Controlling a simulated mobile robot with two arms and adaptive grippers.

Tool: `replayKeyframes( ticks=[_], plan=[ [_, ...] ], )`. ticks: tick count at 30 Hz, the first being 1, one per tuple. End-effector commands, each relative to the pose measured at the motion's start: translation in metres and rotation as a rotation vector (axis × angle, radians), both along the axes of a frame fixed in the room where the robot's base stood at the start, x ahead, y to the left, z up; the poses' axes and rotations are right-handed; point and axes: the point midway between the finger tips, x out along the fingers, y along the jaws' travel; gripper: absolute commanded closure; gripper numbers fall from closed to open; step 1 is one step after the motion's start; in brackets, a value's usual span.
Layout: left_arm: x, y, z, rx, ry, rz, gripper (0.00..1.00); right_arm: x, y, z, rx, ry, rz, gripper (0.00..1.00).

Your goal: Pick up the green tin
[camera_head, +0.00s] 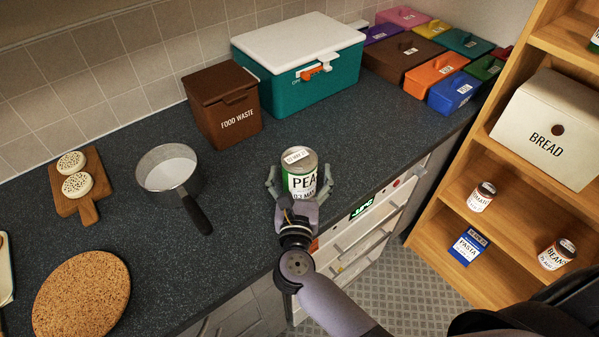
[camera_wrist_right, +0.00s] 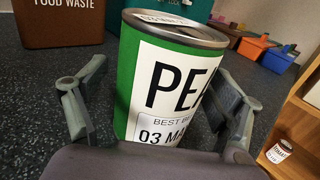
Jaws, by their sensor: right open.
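The green tin (camera_head: 299,177) stands upright on the dark counter near its front edge, with a white label reading "PEA" and a date. In the right wrist view the tin (camera_wrist_right: 165,75) fills the middle, showing its green side and silver lid rim. My right gripper (camera_head: 299,187) is open, with one finger on each side of the tin. In the right wrist view the fingers of the gripper (camera_wrist_right: 160,100) stand apart, with a visible gap on the left; contact on the right is hard to tell. My left gripper is not in view.
A brown food waste bin (camera_head: 225,105) and a teal box with white lid (camera_head: 300,75) stand behind the tin. A saucepan (camera_head: 168,168) sits to the left, its handle pointing toward the front. A wooden shelf (camera_head: 455,165) with tins stands right.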

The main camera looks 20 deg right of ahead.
Motion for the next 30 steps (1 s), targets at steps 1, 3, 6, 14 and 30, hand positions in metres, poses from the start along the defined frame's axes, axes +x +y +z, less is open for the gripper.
replayKeyframes(
  ticks=[1, 3, 6, 14, 30],
  plan=[
    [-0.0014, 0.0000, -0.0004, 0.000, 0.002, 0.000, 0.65, -0.0002, 0.0001, -0.0003, 0.000, 0.000, 0.000, 0.13],
    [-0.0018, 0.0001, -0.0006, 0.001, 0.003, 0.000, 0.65, -0.0003, 0.0001, -0.0002, 0.000, 0.000, 0.000, 0.14],
    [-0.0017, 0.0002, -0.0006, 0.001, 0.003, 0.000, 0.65, -0.0004, 0.0001, -0.0002, 0.000, 0.000, 0.000, 0.21],
    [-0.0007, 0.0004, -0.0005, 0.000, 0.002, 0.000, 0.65, -0.0005, 0.0003, -0.0001, 0.000, 0.000, 0.000, 0.38],
    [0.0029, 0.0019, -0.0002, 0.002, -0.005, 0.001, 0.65, -0.0006, 0.0002, 0.0000, 0.001, 0.000, 0.000, 0.74]
  ],
)
